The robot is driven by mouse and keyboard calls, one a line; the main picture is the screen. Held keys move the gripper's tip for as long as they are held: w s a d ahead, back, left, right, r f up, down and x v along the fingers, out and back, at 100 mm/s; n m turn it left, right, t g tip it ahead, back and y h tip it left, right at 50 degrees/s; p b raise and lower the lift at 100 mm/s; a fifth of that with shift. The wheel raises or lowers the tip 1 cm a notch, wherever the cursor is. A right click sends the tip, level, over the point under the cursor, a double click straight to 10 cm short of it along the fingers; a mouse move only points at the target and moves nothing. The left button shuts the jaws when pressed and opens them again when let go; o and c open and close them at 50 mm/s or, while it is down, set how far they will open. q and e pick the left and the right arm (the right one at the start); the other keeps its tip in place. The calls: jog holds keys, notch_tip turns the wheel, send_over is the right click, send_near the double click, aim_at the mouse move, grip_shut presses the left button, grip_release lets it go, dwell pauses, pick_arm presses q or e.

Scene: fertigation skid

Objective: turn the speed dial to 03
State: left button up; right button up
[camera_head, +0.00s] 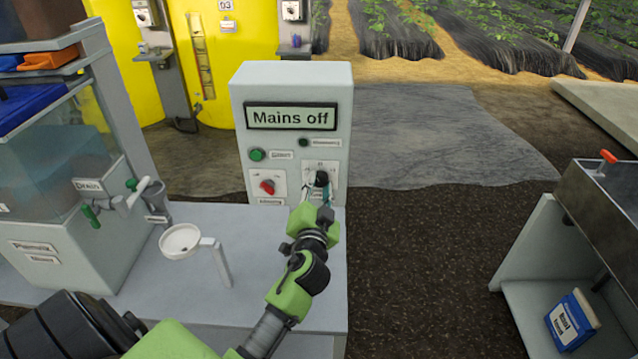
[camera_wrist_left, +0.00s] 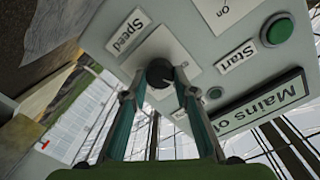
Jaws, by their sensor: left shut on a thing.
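The speed dial is a black knob (camera_head: 321,178) on a white plate at the lower right of the grey control box (camera_head: 240,135). In the left wrist view the knob (camera_wrist_left: 159,71) sits beside the "Speed" label (camera_wrist_left: 128,32). My left gripper (camera_head: 318,190) is at the knob, and its two fingers (camera_wrist_left: 160,78) are closed on either side of it. The knob's pointer and the scale marks are too small or hidden to read. The display (camera_head: 291,117) reads "Mains off". My right gripper is not in view.
A red switch (camera_head: 267,187) and a green start button (camera_head: 257,155) are left of the dial. A metal trough (camera_head: 600,200) stands at right.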

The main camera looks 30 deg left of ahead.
pick_arm(q)
jog(key=m+p, duration=0.1)
jog(key=m, duration=0.3)
jog(key=shift+r+m+p, duration=0.1)
jog(key=shift+m+p, duration=0.2)
jog(key=shift+p, duration=0.05)
jog(key=m+p, duration=0.1)
jog(key=m, duration=0.3)
jog(key=shift+p, duration=0.4)
jog(key=m+p, duration=0.1)
jog(key=m, duration=0.3)
jog(key=shift+m+g+y+p, duration=0.3)
jog(key=shift+p, duration=0.1)
jog(key=shift+m+p, duration=0.6)
jog(key=shift+m, duration=0.9)
jog(key=o, duration=1.1)
jog(key=shift+d, duration=0.1)
